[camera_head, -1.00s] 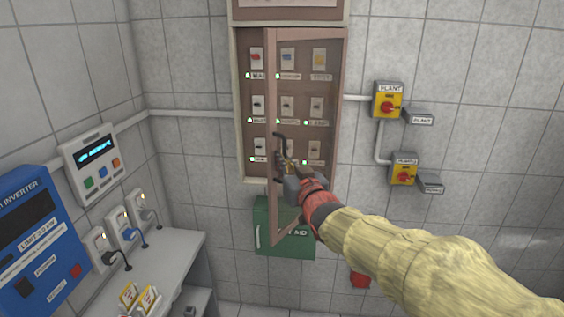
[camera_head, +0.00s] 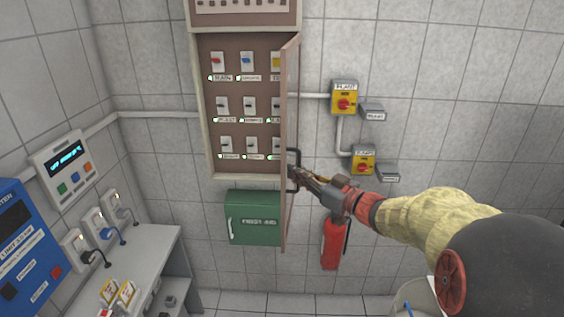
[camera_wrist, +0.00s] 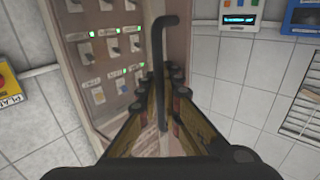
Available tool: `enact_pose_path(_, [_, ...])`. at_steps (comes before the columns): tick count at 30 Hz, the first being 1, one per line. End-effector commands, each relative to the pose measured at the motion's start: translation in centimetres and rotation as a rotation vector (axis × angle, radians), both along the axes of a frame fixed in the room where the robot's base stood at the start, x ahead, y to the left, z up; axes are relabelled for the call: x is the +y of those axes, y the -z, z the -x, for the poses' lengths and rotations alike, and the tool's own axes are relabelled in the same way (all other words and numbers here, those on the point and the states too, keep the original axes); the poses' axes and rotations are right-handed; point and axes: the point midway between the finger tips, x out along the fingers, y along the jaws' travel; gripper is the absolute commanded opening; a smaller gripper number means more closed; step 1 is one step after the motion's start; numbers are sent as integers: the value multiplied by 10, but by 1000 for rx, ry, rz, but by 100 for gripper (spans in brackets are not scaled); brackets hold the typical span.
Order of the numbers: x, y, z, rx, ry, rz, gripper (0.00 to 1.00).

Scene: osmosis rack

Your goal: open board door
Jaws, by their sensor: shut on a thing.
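The board door (camera_head: 290,215) is a brown-framed panel hinged at the right side of the switch board (camera_head: 211,130). It stands swung out from the wall, seen almost edge-on in the head view. In the wrist view the handle (camera_wrist: 159,70) runs between the fingers of my gripper (camera_wrist: 161,95). The board's rows of switches show uncovered, except for part of the right column behind the door.
A green first aid box (camera_head: 254,217) hangs below the board. A red extinguisher (camera_head: 331,243) stands by the wall to the right. A grey bench (camera_head: 150,268) stands at left.

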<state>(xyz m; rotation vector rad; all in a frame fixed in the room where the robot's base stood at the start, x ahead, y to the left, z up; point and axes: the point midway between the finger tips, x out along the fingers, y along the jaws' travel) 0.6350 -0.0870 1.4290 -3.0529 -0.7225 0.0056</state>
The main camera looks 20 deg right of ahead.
Motion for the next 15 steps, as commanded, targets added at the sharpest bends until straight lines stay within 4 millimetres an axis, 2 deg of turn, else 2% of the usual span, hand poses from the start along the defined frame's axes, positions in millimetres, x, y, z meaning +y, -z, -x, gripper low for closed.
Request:
enact_pose_path(1, [-11, -4, 3, 1, -17, -3, 0])
enact_pose_path(6, [-35, -3, 10, 0, -87, -3, 0])
enact_pose_path(15, [-57, -2, 17, -3, -154, 0, 0])
